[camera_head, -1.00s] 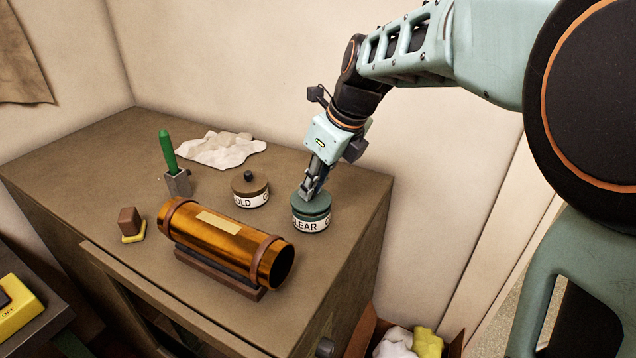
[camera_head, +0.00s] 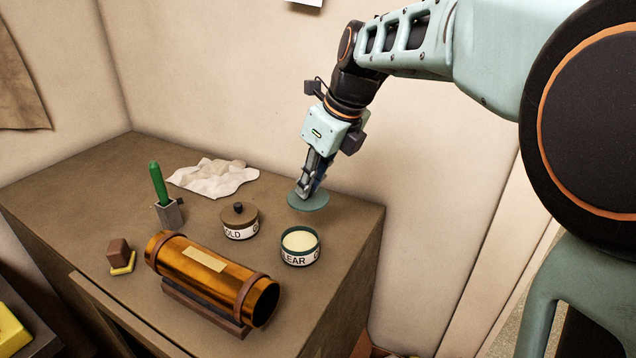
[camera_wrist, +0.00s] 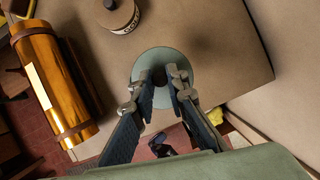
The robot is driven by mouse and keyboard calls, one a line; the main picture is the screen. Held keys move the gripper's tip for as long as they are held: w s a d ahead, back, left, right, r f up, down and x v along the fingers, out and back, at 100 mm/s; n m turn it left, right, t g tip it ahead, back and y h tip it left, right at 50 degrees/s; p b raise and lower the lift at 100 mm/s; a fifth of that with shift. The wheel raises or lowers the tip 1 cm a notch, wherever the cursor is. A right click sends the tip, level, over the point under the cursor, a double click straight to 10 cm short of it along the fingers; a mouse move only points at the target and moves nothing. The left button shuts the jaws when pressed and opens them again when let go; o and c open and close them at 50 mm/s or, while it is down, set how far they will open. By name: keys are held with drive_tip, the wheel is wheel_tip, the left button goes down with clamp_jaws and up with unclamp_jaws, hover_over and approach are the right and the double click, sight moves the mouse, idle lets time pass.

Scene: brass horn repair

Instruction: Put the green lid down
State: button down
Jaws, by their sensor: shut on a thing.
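The green lid (camera_head: 316,203) is a flat round disc held in my gripper (camera_head: 304,189). In the wrist view, the lid (camera_wrist: 152,55) lies beneath the fingertips (camera_wrist: 158,76), which are shut on its knob; the fingers mostly hide the knob. The open jar marked CLEAR (camera_head: 300,260) stands on the bench top with pale contents showing. In the head view the lid appears above and beyond this jar, clear of its rim. The jar does not show in the wrist view.
A brown-lidded jar marked GOLD (camera_head: 239,232) stands left of the open jar. A brass tube (camera_head: 205,268) rests on a cradle in front. A crumpled cloth (camera_head: 212,178), green-handled tool (camera_head: 159,185) and brown block (camera_head: 118,252) are further left. The bench top (camera_head: 350,225) is bare at right.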

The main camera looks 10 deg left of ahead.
drive_tip(key=w+a+f, duration=0.1)
drive_tip(key=w+f, duration=0.1)
drive_tip(key=w, duration=0.1)
drive_tip(key=w+a+f+p, duration=0.1)
drive_tip(key=w+a+f, duration=0.1)
drive_tip(key=w+f, duration=0.1)
drive_tip(key=w+a+f+p, duration=0.1)
drive_tip(key=w+f, duration=0.2)
drive_tip(key=w, duration=0.1)
drive_tip(key=shift+w+a+f, duration=0.15)
drive_tip(key=shift+a+f, duration=0.05)
drive_tip(key=shift+a, duration=0.2)
drive_tip(key=shift+w+a+f, duration=0.1)
drive_tip(key=shift+w+f, duration=0.2)
drive_tip(key=shift+f, duration=1.6)
drive_tip(key=shift+f, duration=0.2)
drive_tip(key=c, duration=1.9)
unclamp_jaws()
